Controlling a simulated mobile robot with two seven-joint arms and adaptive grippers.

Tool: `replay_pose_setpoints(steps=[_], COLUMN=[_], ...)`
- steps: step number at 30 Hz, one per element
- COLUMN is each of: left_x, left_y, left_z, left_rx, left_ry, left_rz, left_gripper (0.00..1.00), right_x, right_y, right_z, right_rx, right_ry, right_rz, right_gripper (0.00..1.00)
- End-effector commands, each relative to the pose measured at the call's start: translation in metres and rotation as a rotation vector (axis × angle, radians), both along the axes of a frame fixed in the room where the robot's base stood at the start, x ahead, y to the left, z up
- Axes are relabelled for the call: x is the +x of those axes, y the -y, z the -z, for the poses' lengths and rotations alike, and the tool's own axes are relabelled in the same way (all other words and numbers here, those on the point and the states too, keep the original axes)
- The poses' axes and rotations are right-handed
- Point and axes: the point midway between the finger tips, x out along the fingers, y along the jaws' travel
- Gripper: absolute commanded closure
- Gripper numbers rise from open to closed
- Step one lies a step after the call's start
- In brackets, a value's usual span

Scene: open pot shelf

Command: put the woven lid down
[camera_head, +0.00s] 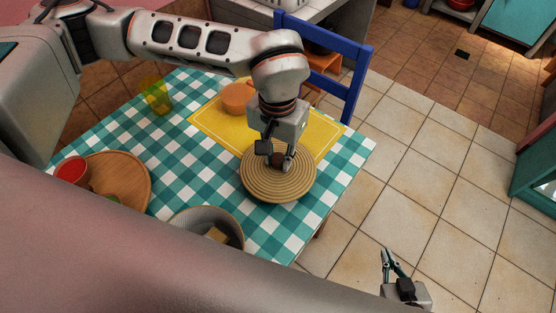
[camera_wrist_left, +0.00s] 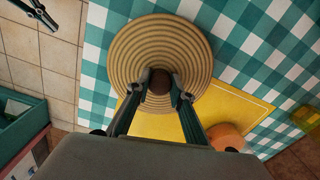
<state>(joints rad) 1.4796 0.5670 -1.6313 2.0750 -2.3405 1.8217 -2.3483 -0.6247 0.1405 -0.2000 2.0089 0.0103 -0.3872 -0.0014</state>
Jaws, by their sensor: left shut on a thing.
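The woven lid (camera_head: 264,187) is a round tan disc with concentric ridges and a dark brown knob (camera_wrist_left: 160,82). My left gripper (camera_head: 279,161) points down over its middle and is shut on the knob, one finger on each side. The lid is over the checked cloth at the table's near right edge and overlaps part of the yellow mat (camera_head: 215,123). I cannot tell whether its underside touches the table. In the left wrist view the lid (camera_wrist_left: 130,50) fills the upper middle.
A wooden board (camera_head: 137,178) with a red bowl (camera_head: 72,171), an orange bowl (camera_head: 236,97) and a yellow-green glass (camera_head: 155,97) share the table. A blue chair (camera_head: 357,70) stands behind.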

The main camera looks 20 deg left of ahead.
Motion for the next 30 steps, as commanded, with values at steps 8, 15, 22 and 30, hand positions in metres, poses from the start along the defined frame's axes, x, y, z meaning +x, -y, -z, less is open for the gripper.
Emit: replay_pose_setpoints(steps=[8,15,22,30], left_x=[0.0,0.0,0.0,0.0], left_y=[0.0,0.0,0.0,0.0], left_z=[0.021,0.024,0.024,0.019], left_rx=[0.0,0.001,0.001,0.0], left_ry=[0.0,-0.001,-0.001,0.001], left_rz=[0.001,0.0,0.0,0.0], left_gripper=[1.0,1.0,0.61,0.61], right_x=[-0.001,-0.006,-0.009,-0.007], right_y=[0.0,0.0,0.0,0.0], right_z=[0.003,0.006,0.007,0.003], right_rx=[-0.003,-0.003,-0.003,-0.003], right_ry=[-0.002,-0.011,-0.017,-0.011], right_rz=[-0.001,-0.001,-0.002,-0.001], right_gripper=[1.0,1.0,1.0,1.0])
